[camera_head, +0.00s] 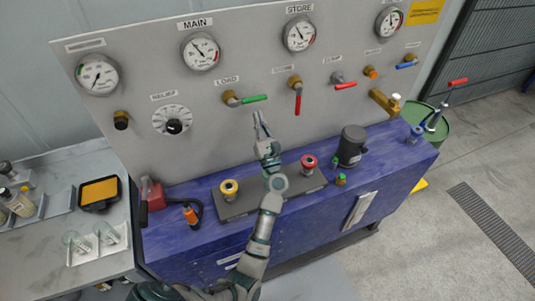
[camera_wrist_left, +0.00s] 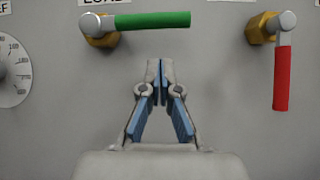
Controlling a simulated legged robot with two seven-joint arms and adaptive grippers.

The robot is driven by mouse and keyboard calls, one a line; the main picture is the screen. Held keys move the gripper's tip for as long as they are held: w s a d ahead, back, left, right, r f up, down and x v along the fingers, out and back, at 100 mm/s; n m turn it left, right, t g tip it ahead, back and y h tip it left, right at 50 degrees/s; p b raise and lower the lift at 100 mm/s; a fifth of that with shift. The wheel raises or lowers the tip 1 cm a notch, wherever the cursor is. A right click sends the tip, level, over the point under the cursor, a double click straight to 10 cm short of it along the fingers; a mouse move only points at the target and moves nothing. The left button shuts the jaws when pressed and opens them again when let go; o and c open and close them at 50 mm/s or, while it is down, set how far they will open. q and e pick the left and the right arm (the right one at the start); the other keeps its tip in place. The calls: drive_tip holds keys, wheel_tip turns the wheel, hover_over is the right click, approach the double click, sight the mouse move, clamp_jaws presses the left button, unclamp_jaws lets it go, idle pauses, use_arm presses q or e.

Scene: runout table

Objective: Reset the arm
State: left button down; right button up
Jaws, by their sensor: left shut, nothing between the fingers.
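My left gripper (camera_head: 260,124) is shut and empty in the head view, raised over the blue bench in front of the grey panel. It also shows in the left wrist view (camera_wrist_left: 160,68), fingertips together, just below the green lever (camera_wrist_left: 153,20) and apart from it. That green lever (camera_head: 254,98), under the LOAD label, lies level. A red lever (camera_head: 298,102) to its right hangs down; it shows too in the wrist view (camera_wrist_left: 282,78). My left arm (camera_head: 264,225) reaches up from the bottom of the head view. My right gripper is in neither view.
The blue bench (camera_head: 185,235) carries yellow-topped (camera_head: 229,188) and red-topped (camera_head: 309,162) fittings on a dark plate, beside a dark cylinder (camera_head: 351,146). Gauges and valves cover the panel (camera_head: 220,130). A side table (camera_head: 60,185) stands left. The right floor (camera_head: 430,240) is mostly clear.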

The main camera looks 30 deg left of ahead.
use_arm(q)
drive_tip(key=s+d+f+m+h+b, duration=0.1)
drive_tip(key=s+d+f+m+h, duration=0.4)
drive_tip(key=d+f+m+h, duration=0.9)
drive_tip(key=s+d+f+m+h+b, duration=0.1)
drive_tip(key=s+d+f+m+h, duration=0.65)
drive_tip(key=m, duration=1.15)
drive_tip(key=s+a+f+m+g, duration=0.2)
drive_tip(key=s+f+m+g, duration=0.7)
drive_tip(key=f, duration=0.5)
drive_tip(key=s+a+f+m+g+y, duration=0.2)
drive_tip(key=s+a+f, duration=0.1)
drive_tip(key=s, duration=0.5)
drive_tip(key=s+a+f+m+g+y, duration=0.2)
drive_tip(key=s+f+g, duration=0.1)
drive_tip(key=s, duration=0.5)
drive_tip(key=s+f, duration=0.2)
drive_tip(key=f, duration=1.1)
drive_tip(key=s+f+g, duration=0.1)
drive_tip(key=s+f, duration=0.1)
drive_tip(key=f, duration=1.2)
drive_tip(key=shift+s+a+f+p, duration=0.25)
drive_tip(key=shift+s+a+p, duration=0.1)
drive_tip(key=shift+p, duration=0.1)
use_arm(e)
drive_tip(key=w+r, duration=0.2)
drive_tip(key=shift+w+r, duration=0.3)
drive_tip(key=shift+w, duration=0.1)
